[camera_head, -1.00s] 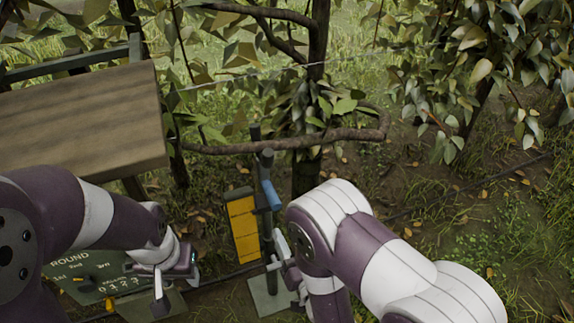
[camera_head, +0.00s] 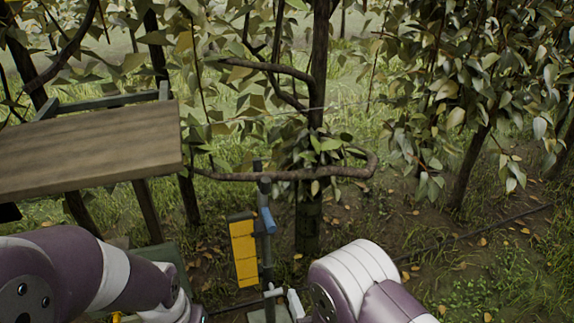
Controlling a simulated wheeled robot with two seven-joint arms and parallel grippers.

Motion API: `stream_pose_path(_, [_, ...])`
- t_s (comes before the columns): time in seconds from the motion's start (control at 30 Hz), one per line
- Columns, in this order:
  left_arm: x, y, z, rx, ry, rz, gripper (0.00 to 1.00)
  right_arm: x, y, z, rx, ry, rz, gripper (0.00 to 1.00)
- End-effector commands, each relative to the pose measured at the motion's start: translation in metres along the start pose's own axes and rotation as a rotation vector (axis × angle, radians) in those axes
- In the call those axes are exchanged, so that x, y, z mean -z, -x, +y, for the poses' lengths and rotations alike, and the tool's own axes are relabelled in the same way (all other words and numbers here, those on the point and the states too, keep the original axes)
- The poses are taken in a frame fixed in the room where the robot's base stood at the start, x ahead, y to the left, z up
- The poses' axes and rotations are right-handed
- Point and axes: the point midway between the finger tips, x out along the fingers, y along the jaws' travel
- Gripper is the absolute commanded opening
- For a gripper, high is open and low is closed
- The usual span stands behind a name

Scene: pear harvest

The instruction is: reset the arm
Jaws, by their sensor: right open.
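My right arm (camera_head: 360,280) comes in from the bottom right, white and purple. Its gripper (camera_head: 284,300) is open at the bottom edge, partly cut off and partly behind the arm, close to the foot of a grey post. No held thing shows in it. My left arm (camera_head: 90,275) comes in from the lower left. Its wrist runs out of the bottom of the head view, and its fingers are out of frame.
A grey post (camera_head: 263,200) with a yellow panel (camera_head: 243,252) and a blue piece (camera_head: 268,220) stands between my arms. A wooden board (camera_head: 90,150) is above my left arm. A trunk (camera_head: 308,225) and bent branch (camera_head: 290,175) are behind; grass lies at right.

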Motion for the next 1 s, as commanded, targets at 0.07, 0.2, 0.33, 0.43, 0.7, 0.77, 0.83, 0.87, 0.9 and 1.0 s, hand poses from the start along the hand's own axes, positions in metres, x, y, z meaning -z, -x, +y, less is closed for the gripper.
stream_pose_path(0.07, [0.002,0.015,0.0,0.0,0.0,-0.002,0.45,0.015,-0.005,0.002,-0.023,-0.003,-0.04,0.54])
stream_pose_path(0.2, [0.004,0.036,0.0,0.0,0.0,-0.001,0.45,0.033,-0.013,0.009,-0.071,-0.005,-0.142,0.54])
stream_pose_path(0.33, [0.007,0.063,0.0,0.0,0.0,-0.002,0.45,0.059,-0.017,0.017,-0.124,-0.01,-0.27,0.54])
stream_pose_path(0.43, [0.01,0.088,0.0,0.0,0.0,-0.002,0.45,0.084,-0.015,0.024,-0.166,-0.012,-0.398,0.54])
stream_pose_path(0.7, [0.023,0.193,0.0,0.0,0.0,-0.001,0.45,0.207,0.06,0.046,-0.284,-0.017,-0.919,0.54])
stream_pose_path(0.77, [0.026,0.213,0.0,0.0,0.0,-0.001,0.45,0.235,0.091,0.049,-0.303,-0.019,-1.051,0.54])
stream_pose_path(0.83, [0.027,0.228,0.001,0.0,0.0,-0.001,0.45,0.257,0.123,0.051,-0.319,-0.023,-1.175,0.54])
stream_pose_path(0.87, [0.028,0.231,0.001,0.0,0.0,-0.001,0.45,0.264,0.134,0.051,-0.323,-0.025,-1.215,0.54])
stream_pose_path(0.9, [0.028,0.234,0.001,0.0,0.0,-0.001,0.45,0.27,0.146,0.051,-0.328,-0.028,-1.258,0.54])
stream_pose_path(1.0, [0.028,0.236,0.001,0.0,0.0,-0.002,0.45,0.276,0.162,0.051,-0.333,-0.031,-1.317,0.54])
